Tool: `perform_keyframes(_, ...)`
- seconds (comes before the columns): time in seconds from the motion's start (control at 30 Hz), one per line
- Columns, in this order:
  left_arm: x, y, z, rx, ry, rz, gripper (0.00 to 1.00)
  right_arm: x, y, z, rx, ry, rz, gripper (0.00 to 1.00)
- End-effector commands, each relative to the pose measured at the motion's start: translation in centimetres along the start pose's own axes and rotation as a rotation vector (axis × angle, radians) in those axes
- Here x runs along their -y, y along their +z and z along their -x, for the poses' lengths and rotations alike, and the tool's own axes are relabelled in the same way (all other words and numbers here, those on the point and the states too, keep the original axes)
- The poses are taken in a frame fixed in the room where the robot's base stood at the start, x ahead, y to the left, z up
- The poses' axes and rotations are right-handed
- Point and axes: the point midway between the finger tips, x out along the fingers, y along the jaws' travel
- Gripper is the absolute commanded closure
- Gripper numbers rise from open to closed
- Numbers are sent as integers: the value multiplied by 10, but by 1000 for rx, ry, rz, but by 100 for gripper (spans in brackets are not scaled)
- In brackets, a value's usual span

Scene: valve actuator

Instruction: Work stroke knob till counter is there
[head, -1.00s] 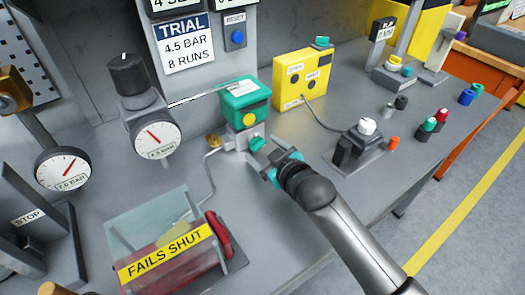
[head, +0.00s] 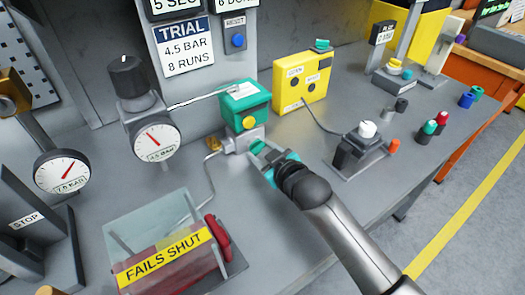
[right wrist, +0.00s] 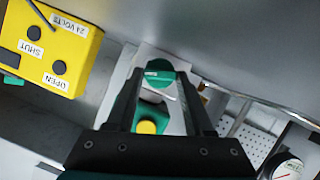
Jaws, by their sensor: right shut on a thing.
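The teal stroke knob (head: 258,147) sits on the grey valve body (head: 240,139), below the green actuator box (head: 245,104) with its yellow button. My right gripper (head: 264,155) is at the knob, its arm reaching in from the lower right. In the right wrist view the knob (right wrist: 160,71) lies between the fingertips, and the gripper is shut on it. The counter display (head: 236,4) at the top edge is cut off; it seems to end in "DONE", but its number is unclear. The display beside it (head: 175,6) seems to read "5 SEC". My left gripper is not in view.
A yellow switch box (head: 301,82) stands right of the actuator. A black-knobbed regulator and gauge (head: 157,139) stand left. A clear-sided "FAILS SHUT" box (head: 165,258) is in front. The trial card (head: 187,45) reads 4.5 bar, 8 runs.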

Motion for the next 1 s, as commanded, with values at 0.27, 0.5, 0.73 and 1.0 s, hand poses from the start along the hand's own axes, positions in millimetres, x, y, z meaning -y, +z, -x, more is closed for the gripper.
perform_keyframes(0.27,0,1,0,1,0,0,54,0,1,0,1,-1,0,100)
perform_keyframes(0.5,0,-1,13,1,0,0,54,-1,-2,1,4,-28,-57,100)
perform_keyframes(0.73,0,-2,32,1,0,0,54,-3,-1,0,4,-97,-226,100)
perform_keyframes(1.0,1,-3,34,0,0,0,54,-3,2,0,3,-136,-326,100)
